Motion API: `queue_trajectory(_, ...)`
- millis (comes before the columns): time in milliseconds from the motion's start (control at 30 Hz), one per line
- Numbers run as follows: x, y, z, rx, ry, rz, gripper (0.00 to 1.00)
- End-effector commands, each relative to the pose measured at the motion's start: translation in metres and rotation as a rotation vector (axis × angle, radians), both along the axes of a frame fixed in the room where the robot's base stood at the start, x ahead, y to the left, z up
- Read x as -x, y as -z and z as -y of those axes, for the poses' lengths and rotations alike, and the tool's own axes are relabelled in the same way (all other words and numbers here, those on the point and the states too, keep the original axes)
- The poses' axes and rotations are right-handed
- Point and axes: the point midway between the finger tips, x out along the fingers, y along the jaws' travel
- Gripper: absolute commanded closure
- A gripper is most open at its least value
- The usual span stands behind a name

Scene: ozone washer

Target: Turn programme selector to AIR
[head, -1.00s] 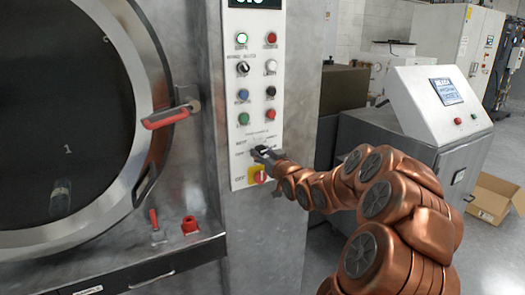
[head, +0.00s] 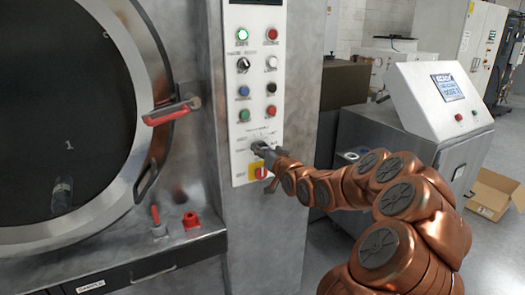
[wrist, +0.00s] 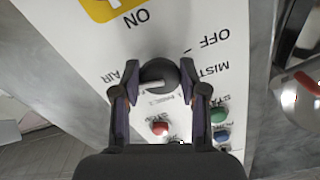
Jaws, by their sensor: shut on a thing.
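The programme selector (wrist: 158,74) is a round dark knob with a white pointer line, on the white control panel (wrist: 75,30). The wrist view shows the panel upside down, with AIR printed left of the knob and OFF and MIST to its right. The pointer line lies nearly level, towards the AIR side. My gripper (wrist: 157,88) has one finger on each side of the knob and is shut on it. In the head view my gripper (head: 265,151) is at the lower panel and partly hides the selector.
A yellow and red switch (head: 258,173) is just below my gripper. Several buttons, including a red one (head: 271,111), sit above it. A red door handle (head: 172,112) sticks out at the left. A grey console (head: 440,100) stands to the right, near my arm.

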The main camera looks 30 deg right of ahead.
Motion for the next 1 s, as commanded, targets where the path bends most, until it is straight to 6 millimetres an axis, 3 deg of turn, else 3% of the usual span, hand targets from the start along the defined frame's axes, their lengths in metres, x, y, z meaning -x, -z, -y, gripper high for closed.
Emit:
queue_trajectory(100,0.000,0.002,0.000,-0.001,0.000,-0.004,0.92)
queue_trajectory(133,0.000,0.002,0.000,-0.001,0.000,-0.004,0.55)
queue_trajectory(333,0.000,0.001,0.000,0.000,-0.001,-0.002,0.34)
queue_trajectory(733,0.003,0.000,0.000,0.000,0.000,-0.001,0.34)
queue_trajectory(1000,0.031,-0.001,-0.002,0.001,0.002,0.000,0.34)
